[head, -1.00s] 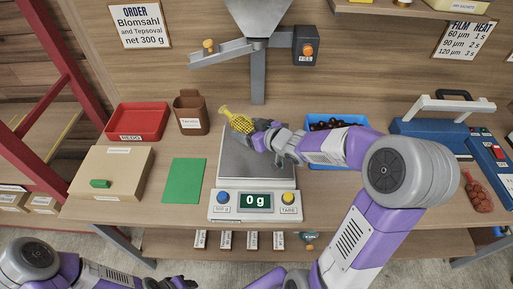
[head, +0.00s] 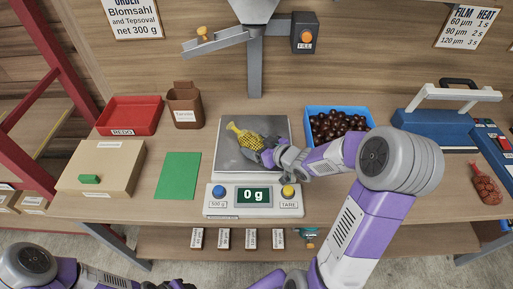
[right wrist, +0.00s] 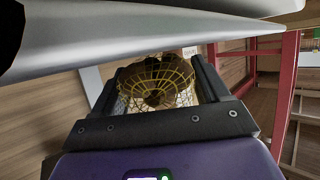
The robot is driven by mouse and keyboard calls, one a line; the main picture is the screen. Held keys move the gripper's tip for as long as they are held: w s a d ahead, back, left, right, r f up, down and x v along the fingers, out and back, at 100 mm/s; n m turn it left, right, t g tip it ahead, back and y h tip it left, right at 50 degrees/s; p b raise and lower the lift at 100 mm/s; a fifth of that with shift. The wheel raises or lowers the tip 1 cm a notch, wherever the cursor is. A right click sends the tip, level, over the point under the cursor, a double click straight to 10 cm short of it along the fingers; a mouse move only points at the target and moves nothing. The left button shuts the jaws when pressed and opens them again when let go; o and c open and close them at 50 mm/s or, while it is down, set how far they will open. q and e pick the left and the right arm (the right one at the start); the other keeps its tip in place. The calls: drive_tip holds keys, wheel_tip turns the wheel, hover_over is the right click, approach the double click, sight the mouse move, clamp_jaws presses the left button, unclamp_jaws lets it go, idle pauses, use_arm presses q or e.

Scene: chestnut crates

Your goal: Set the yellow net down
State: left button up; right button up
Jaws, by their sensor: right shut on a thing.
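The yellow net (head: 246,138) is held over the steel plate of the scale (head: 230,168), its narrow end pointing up and left. The scale's display (head: 253,195) reads 0 g. My right gripper (head: 265,152) is shut on the net from its right side. In the right wrist view the net (right wrist: 158,85) lies between the two dark fingers (right wrist: 165,90), with brown shapes showing through the mesh. Whether the net touches the plate I cannot tell. My left gripper (head: 180,284) is at the bottom edge, cut off by the frame.
A blue crate (head: 309,141) of chestnuts stands right of the scale. A green mat (head: 178,177), a cardboard box (head: 110,165), a brown Tarnix bag (head: 185,108) and a red tray (head: 130,115) are to the left. A red net (head: 484,183) lies far right. The grey chute (head: 217,45) is behind.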

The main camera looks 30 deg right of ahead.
drive_tip(key=shift+r, duration=0.15)
drive_tip(key=shift+f, duration=0.25)
drive_tip(key=o, duration=1.3)
drive_tip(key=shift+c, duration=0.2)
drive_tip(key=shift+r, duration=0.1)
